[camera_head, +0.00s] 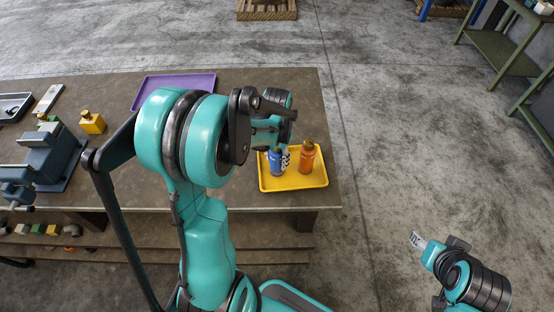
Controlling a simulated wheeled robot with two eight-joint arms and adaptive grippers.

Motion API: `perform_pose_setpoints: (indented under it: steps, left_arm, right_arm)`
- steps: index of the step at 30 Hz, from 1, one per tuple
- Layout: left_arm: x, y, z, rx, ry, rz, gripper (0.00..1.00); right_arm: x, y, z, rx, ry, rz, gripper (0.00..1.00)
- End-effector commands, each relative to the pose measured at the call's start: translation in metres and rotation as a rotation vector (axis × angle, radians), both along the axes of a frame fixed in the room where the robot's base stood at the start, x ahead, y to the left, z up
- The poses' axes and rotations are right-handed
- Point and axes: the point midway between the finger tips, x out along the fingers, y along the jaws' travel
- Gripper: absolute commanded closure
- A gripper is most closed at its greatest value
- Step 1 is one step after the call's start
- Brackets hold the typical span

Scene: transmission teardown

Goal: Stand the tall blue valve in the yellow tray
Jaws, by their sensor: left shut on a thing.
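The yellow tray (302,183) lies near the right end of the brown workbench. The tall blue valve (276,167) is upright in the tray's left part; whether its base touches the tray floor is hard to tell. My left gripper (284,152) is over the valve's top and shut on it; the wrist hides part of the grip. My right gripper (417,240) is out over the floor at the lower right, away from the bench. Its finger opening is too small to judge.
An orange bottle (307,158) stands in the tray close to the right of the valve. A purple tray (172,85) lies at the back of the bench. A yellow block-like item (92,122) and a grey-blue vise (50,153) are at the left.

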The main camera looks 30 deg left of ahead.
Motion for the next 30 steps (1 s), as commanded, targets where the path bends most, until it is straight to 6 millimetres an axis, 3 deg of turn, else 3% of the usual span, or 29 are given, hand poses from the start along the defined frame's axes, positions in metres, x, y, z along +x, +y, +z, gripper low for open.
perform_pose_setpoints:
  steps: [12,13,15,25,30]
  left_arm:
    - [0.000,0.000,-0.006,0.000,0.000,0.000,1.00]
    - [0.000,0.000,-0.006,0.000,0.000,0.000,0.56]
    - [0.000,0.000,-0.005,0.000,0.000,0.000,0.38]
    - [0.000,0.000,-0.004,0.000,0.000,0.000,0.38]
    - [0.000,0.000,0.016,0.000,0.000,0.000,0.38]
  right_arm:
    - [0.000,0.000,-0.004,0.000,0.000,0.000,0.51]
    - [0.000,0.000,-0.004,0.000,0.000,0.000,0.51]
    - [0.000,0.000,-0.003,0.000,0.000,0.000,0.51]
    - [0.000,0.000,-0.001,0.000,0.000,0.000,0.51]
    - [0.000,0.000,0.005,0.000,0.000,0.000,0.51]
